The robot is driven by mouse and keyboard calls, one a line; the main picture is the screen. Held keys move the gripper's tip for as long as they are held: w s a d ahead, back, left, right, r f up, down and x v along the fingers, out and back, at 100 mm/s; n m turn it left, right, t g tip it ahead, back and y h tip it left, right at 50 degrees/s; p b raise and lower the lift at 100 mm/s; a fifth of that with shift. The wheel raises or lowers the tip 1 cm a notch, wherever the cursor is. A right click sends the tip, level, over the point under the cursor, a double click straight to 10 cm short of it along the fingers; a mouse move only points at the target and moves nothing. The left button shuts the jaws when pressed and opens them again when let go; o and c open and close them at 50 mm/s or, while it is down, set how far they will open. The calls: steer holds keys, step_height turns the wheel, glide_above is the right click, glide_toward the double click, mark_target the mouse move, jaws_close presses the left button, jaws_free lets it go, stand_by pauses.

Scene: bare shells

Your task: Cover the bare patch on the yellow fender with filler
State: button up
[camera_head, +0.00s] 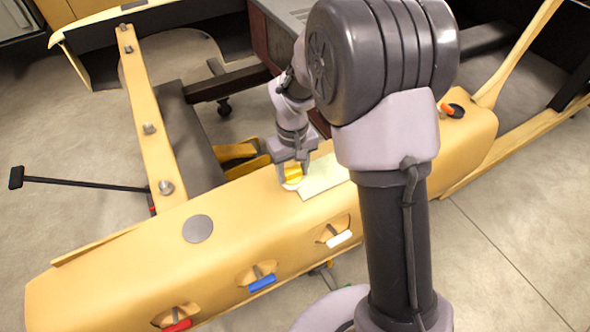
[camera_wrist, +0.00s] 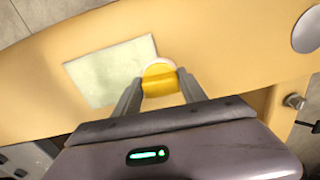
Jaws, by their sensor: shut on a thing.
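The yellow fender (camera_head: 130,275) runs across the head view and also fills much of the wrist view (camera_wrist: 215,35). A flat grey round spot (camera_head: 198,229) shows on its top; it is also at the right edge of the wrist view (camera_wrist: 308,31). A pale rectangular area (camera_head: 322,178) lies on the fender, seen whole in the wrist view (camera_wrist: 109,70). My gripper (camera_head: 293,168) is shut on a small yellow block with a white round base (camera_wrist: 159,80). The block is low over the fender, beside the pale rectangle's edge; I cannot tell whether it touches.
Red (camera_head: 178,325), blue (camera_head: 262,283) and white (camera_head: 339,239) handles sit along the fender's near side. An orange-handled piece (camera_head: 446,109) lies at the right end. A yellow rail with knobs (camera_head: 146,115) stands behind. The fender between block and grey spot is clear.

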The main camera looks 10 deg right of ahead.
steer(key=shift+a+r+p, duration=0.25)
steer(key=shift+r+p, duration=0.1)
steer(key=shift+r, duration=0.25)
steer(key=shift+a+r+p, duration=0.2)
steer(key=shift+r+p, duration=0.1)
steer(key=shift+r, duration=0.3)
steer(key=shift+d+r+p, duration=0.35)
steer(key=shift+r+p, duration=0.25)
steer(key=shift+r, duration=0.1)
step_height(320, 180, up, 2)
steer(key=shift+a+r+p, duration=0.1)
steer(key=shift+a+p, duration=0.05)
steer(key=shift+p, duration=0.75)
steer(key=shift+s+r+p, duration=0.1)
steer(key=shift+r+p, duration=0.65)
steer(key=shift+r, duration=0.3)
